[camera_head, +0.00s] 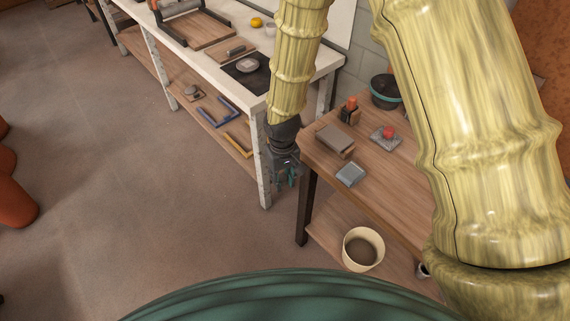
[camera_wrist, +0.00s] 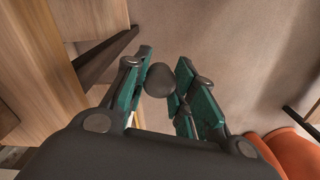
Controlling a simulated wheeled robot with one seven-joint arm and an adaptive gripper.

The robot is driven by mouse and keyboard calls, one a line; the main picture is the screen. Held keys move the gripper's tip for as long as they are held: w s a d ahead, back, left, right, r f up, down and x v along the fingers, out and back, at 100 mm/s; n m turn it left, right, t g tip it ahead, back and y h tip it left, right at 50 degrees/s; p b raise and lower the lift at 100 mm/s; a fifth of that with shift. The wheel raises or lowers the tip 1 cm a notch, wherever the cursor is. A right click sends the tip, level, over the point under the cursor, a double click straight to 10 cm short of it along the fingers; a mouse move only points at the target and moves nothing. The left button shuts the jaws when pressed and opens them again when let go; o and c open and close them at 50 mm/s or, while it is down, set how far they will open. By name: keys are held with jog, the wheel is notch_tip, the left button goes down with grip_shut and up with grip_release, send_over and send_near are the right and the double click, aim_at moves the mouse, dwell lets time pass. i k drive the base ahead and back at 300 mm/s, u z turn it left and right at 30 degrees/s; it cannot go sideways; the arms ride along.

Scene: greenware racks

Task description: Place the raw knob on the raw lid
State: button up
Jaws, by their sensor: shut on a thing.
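My gripper (camera_head: 286,179) hangs in front of the gap between the white table and the wooden table, over the floor. In the wrist view its teal fingers (camera_wrist: 161,88) are shut on a small rounded dark grey knob (camera_wrist: 160,79), which sits between the fingertips. The knob cannot be made out in the head view. A pale grey round piece, which looks like the raw lid (camera_head: 247,66), lies on a dark mat (camera_head: 235,74) near the right end of the white table. My gripper is apart from it, lower and nearer.
The wooden table (camera_head: 385,192) holds a brown block (camera_head: 334,140), a grey slab (camera_head: 350,174), a red ball (camera_head: 388,132) and a dark bowl (camera_head: 385,91). A cream bucket (camera_head: 363,249) stands below. Open floor lies left.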

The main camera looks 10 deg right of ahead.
aim_at(248, 64)
jog(key=k, duration=0.65)
jog(key=u, duration=0.6)
jog(key=i, duration=0.55)
jog(key=u, duration=0.65)
jog(key=i, duration=0.95)
jog(key=z, duration=0.9)
jog(key=i, duration=0.55)
jog(key=z, duration=0.5)
